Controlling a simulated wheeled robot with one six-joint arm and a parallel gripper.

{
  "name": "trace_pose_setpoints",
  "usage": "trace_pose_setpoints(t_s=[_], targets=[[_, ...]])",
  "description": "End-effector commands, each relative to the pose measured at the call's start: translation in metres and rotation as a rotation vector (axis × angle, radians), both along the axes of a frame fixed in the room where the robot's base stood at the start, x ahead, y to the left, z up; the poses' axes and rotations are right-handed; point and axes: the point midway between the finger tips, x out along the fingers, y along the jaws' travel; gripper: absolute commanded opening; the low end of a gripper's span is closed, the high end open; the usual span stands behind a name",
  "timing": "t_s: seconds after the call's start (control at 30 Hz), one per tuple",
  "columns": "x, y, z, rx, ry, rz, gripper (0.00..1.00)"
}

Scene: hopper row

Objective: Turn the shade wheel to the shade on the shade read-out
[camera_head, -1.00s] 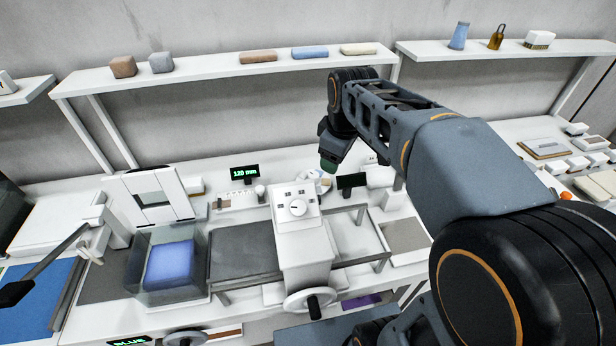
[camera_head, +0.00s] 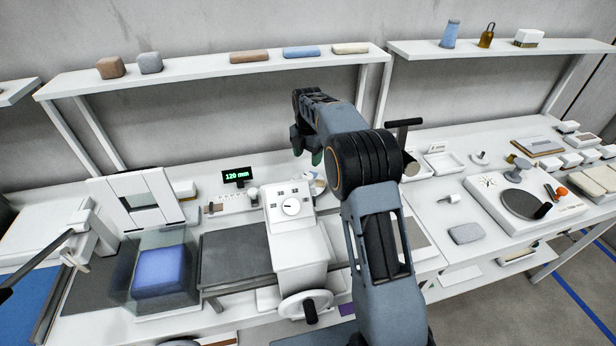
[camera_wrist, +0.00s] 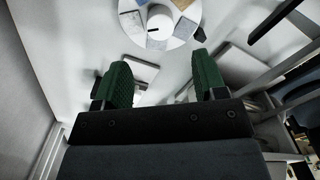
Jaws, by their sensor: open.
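The shade wheel (camera_wrist: 158,42) is a white disc at the top of the wrist view, partly cut off. It carries blue-grey, grey and brown patches around a white centre hub (camera_wrist: 159,22). In the head view only a small part of the wheel (camera_head: 318,187) shows behind the white dial machine and my arm. My gripper (camera_wrist: 155,84) is open and empty, its two green-padded fingers pointing toward the wheel and apart from it. In the head view the gripper (camera_head: 309,152) is above the back of the bench. No shade read-out can be made out now.
A white machine with a dial (camera_head: 291,207) and handwheel (camera_head: 306,305) stands in front of the wheel. A small display (camera_head: 238,176) reads 120 mm. A clear box holds a blue block (camera_head: 162,270). A shelf (camera_head: 200,72) with several blocks runs behind.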

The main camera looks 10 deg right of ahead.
Motion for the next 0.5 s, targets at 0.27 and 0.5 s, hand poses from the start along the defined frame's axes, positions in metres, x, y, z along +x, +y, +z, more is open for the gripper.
trace_pose_setpoints(t_s=[0.27, 0.5], targets=[[-0.001, 0.0, -0.052, 0.0, 0.004, -0.002, 0.65], [-0.001, 0.0, -0.081, 0.0, 0.001, -0.002, 0.65]])
